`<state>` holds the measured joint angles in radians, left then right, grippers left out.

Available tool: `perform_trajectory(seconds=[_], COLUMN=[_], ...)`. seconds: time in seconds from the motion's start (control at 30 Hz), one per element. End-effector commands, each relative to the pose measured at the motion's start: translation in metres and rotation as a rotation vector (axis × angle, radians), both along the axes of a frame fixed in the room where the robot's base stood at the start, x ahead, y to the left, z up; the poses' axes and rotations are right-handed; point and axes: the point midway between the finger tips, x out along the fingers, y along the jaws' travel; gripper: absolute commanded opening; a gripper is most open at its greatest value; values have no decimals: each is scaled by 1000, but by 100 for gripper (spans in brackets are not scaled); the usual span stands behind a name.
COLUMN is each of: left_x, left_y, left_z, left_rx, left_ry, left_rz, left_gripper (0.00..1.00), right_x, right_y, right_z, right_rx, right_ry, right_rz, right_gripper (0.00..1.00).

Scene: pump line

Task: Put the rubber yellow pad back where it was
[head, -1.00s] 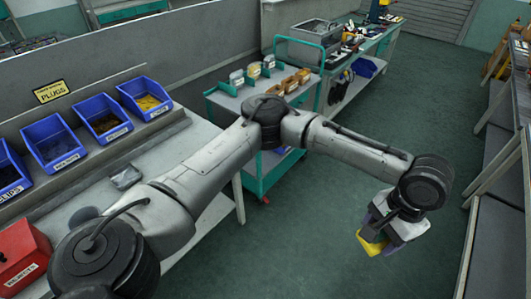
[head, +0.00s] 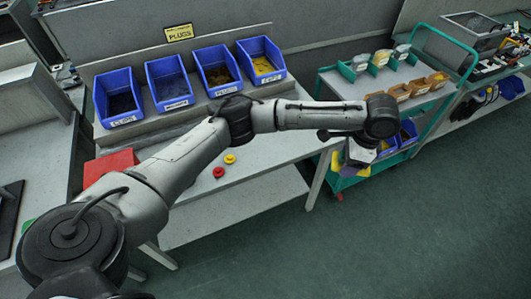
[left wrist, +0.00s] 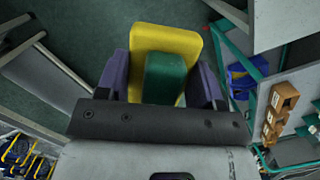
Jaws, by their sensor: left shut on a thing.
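The yellow pad (left wrist: 165,38) is between the purple-grey fingers of my left gripper (left wrist: 165,82) in the left wrist view. A green block (left wrist: 165,78) shows on its near side, also between the fingers. In the head view the left gripper (head: 351,165) hangs in front of the trolley, beside the right end of the workbench. Yellow edges of the pad (head: 336,161) show there; the rest is hidden by the gripper. The gripper is shut on the pad and holds it in the air. My right gripper is not in view.
The workbench (head: 268,150) carries several blue bins under a yellow "plugs" sign (head: 179,32), a red box (head: 110,166), and red and yellow round pieces (head: 230,159). The green-framed trolley (head: 335,82) holds small brown bins and blue bins below. Floor (head: 430,220) at right is clear.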

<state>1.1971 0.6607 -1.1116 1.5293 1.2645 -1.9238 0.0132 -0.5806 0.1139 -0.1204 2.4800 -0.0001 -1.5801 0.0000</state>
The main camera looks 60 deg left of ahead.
Motion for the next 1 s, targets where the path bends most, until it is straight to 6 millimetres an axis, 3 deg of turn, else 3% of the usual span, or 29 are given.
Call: perform_trajectory(seconds=[0.27,0.6,1.0], left_x=[17,-3,-29], left_y=[79,175,229], left_z=[-52,-114,-149], left_rx=[-4,-3,-2], left_ry=[7,4,3], left_rz=[-402,-782,-926], left_gripper=[39,39,39], right_x=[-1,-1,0], right_y=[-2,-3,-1], right_z=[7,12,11], right_rx=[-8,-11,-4], right_ry=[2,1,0], right_rz=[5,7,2], right_gripper=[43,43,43])
